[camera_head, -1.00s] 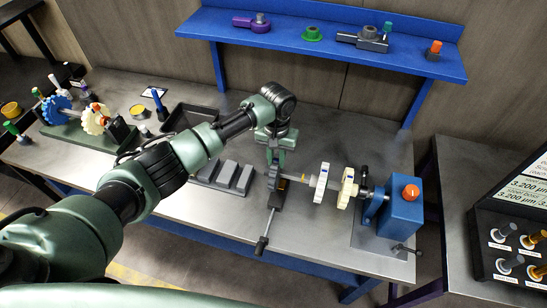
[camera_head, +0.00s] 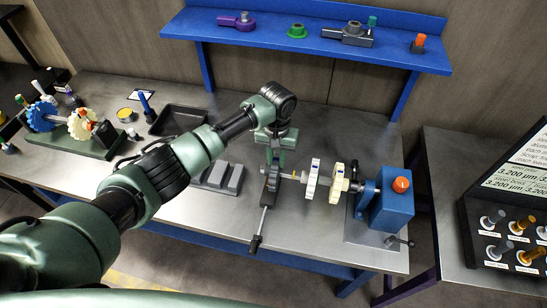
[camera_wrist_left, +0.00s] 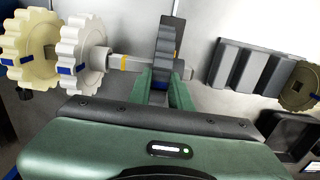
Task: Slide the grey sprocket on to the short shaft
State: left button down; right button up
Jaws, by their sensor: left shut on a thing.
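The dark grey sprocket (camera_wrist_left: 164,56) stands upright between the green fingers of my left gripper (camera_wrist_left: 166,88), which is shut on it. The short shaft (camera_wrist_left: 120,63), with a yellow band, meets the sprocket's left side in the left wrist view. A grey stub shows on its other side; I cannot tell if this is shaft or hub. In the head view my left gripper (camera_head: 274,148) is above the shaft (camera_head: 290,176), partly hiding the sprocket. A white sprocket (camera_head: 312,178) and a cream sprocket (camera_head: 337,184) are further along towards the blue housing (camera_head: 392,207). My right gripper is not in view.
A dark stand with a lever (camera_head: 263,222) is close below my left gripper. Grey blocks (camera_head: 220,177) and a black tray (camera_head: 178,121) lie to its left. Another sprocket assembly on a green base (camera_head: 75,138) stands far left. A blue shelf (camera_head: 300,42) runs behind.

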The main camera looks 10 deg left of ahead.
pick_arm(q)
jog(key=shift+d, duration=0.45)
jog(key=shift+d, duration=0.25)
jog(key=shift+d, duration=1.4)
jog(key=c, duration=1.2)
grip_release()
jog(key=shift+s+a, duration=0.1)
notch_tip(320, 180, up, 8)
jog(key=b, duration=0.2)
